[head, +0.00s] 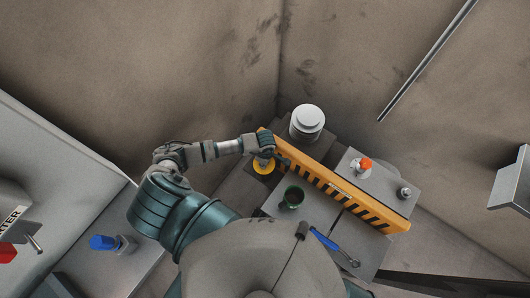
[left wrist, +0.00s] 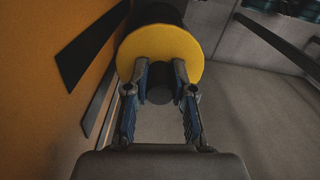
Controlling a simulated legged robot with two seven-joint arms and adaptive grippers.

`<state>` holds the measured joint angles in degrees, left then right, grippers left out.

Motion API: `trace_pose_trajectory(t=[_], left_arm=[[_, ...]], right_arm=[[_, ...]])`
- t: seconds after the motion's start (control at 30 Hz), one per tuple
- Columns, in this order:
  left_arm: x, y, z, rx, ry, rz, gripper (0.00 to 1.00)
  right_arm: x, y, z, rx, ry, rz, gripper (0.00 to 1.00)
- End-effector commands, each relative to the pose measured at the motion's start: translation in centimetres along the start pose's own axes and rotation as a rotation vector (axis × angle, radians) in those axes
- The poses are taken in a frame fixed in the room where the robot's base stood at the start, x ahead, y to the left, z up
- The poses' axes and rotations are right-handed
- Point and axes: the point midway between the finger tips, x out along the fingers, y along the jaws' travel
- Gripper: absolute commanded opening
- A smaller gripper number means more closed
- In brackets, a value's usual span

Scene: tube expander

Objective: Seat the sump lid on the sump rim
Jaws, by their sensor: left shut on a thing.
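The yellow disc-shaped lid (head: 263,166) is at the end of my left arm in the head view. In the left wrist view, the lid (left wrist: 186,46) faces the camera, with a dark round knob (left wrist: 160,94) at its lower middle. My left gripper (left wrist: 161,84) is shut on the knob. It also shows in the head view (head: 266,152). A dark cylinder (left wrist: 155,12) shows behind the lid; I cannot tell whether they are joined. A green-rimmed round opening with a dark inside (head: 292,197), possibly the sump, is right of and below the lid, apart from it. My right gripper is not in view.
A yellow barrier with black stripes (head: 340,187) runs diagonally close beside the lid. Behind it stand a white cylinder (head: 308,119) and a red-topped fitting (head: 362,164). A blue-handled tool (head: 325,240) lies near the green-rimmed opening.

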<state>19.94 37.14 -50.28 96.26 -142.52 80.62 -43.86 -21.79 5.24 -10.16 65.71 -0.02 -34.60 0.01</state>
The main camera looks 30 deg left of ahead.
Motion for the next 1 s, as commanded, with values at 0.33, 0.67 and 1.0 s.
trace_pose_trajectory(t=[0.33,0.67,1.0], left_arm=[[0.37,-0.01,-0.02,0.0,0.001,0.0,0.0],[0.38,-0.04,-0.04,-0.001,0.001,-0.001,0.0],[0.38,-0.03,-0.01,0.0,0.0,-0.001,0.53]], right_arm=[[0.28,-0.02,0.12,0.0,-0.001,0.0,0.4],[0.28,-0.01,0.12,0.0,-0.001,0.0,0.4],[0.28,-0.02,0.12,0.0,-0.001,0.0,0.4]])
